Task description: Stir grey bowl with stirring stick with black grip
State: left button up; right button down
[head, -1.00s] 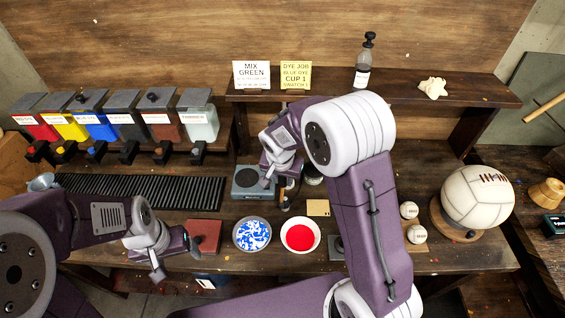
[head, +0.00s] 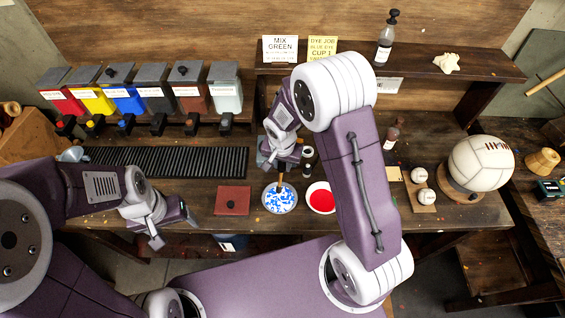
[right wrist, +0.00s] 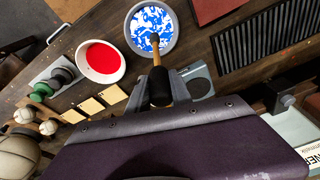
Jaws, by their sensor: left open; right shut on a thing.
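The grey bowl (head: 265,205) stands on the bench with blue and white swirled contents; it also shows in the right wrist view (right wrist: 129,42). My right gripper (head: 281,165) is shut on the stirring stick (head: 279,186), just behind the bowl in the head view. The right wrist view shows its black grip (right wrist: 159,90) at the jaws and the wooden shaft (right wrist: 156,52) reaching over the bowl, its end within the blue and white contents. How deep it sits cannot be told. My left gripper (head: 172,226) is open and empty at the bench's front left.
A bowl of red liquid (head: 321,199) stands just right of the grey bowl. A red-brown square (head: 232,200) lies to its left, with a black ribbed mat (head: 165,162) behind. White balls (head: 427,196) and a large ball (head: 481,163) are at the right.

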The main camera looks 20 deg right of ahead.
jog(key=s+b+x, duration=0.1)
jog(key=b+x, duration=0.5)
jog(key=shift+s+f, duration=0.15)
jog(key=shift+f, duration=0.35)
